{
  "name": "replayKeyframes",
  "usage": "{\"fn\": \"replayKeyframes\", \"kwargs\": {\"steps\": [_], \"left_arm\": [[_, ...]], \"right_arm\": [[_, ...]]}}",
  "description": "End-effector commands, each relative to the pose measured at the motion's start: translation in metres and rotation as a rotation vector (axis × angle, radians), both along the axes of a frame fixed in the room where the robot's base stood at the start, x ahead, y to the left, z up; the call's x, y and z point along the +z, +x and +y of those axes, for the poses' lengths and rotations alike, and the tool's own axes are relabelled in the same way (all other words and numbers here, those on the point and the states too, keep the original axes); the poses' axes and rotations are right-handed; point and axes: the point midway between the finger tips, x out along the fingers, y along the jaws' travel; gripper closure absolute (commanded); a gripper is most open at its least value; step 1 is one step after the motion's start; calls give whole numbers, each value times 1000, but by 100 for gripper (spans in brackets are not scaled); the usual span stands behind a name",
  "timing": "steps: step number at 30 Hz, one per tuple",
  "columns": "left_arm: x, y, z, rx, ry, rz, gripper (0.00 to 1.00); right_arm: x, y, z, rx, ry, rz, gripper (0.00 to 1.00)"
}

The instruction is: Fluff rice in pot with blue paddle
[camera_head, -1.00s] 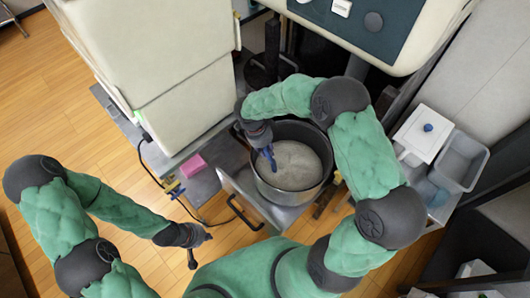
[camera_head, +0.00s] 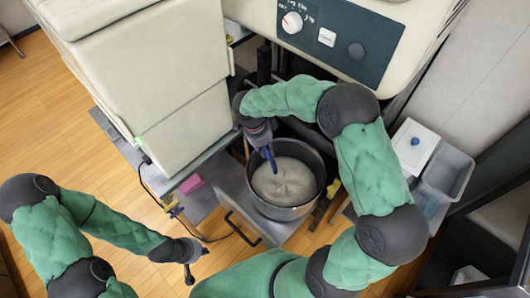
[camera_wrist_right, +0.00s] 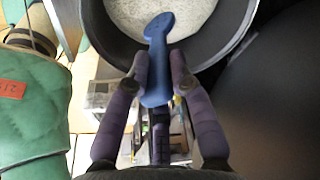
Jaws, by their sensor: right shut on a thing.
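The pot (camera_head: 318,165) is a deep dark metal pot with pale rice (camera_head: 285,182) in it; the rice surface is slightly uneven. My right gripper (camera_head: 265,143) is at the pot's far left rim and shut on the blue paddle (camera_head: 268,158). The paddle's rounded end points over the rice; in the wrist view the blue paddle (camera_wrist_right: 157,40) sits between the right fingertips (camera_wrist_right: 160,72), its end overlapping the rice (camera_wrist_right: 125,10). I cannot tell whether it touches the rice. My left gripper (camera_head: 195,262) is open and empty, low at the left, away from the pot.
A cream appliance with a dial panel (camera_head: 330,35) stands behind the pot. A cream cabinet (camera_head: 165,90) is at left. A pink block (camera_head: 192,184) lies on the grey surface. A white lidded box (camera_head: 412,146) and a grey bin (camera_head: 447,173) are at right.

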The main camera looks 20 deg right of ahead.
Motion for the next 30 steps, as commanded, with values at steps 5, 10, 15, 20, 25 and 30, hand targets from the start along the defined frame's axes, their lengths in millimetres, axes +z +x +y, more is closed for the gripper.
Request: {"fn": "replayKeyframes", "kwargs": {"steps": [5, 10, 15, 20, 25, 30], "left_arm": [[11, 0, 0, 0, 0, 0, 100], [20, 0, 0, 0, 0, 0, 100], [25, 0, 0, 0, 0, 0, 100], [25, 0, 0, 0, 0, 0, 100], [25, 0, 0, 0, 0, 0, 100], [25, 0, 0, 0, 0, 0, 100]], "right_arm": [[21, 2, -5, -1, 0, -3, 100], [38, 4, -9, 0, 0, -2, 100], [49, 5, -12, -1, 0, -1, 100], [50, 5, -12, -1, 0, -1, 100], [49, 5, -12, -1, 0, -1, 100], [49, 5, -12, -1, 0, -1, 100]]}}
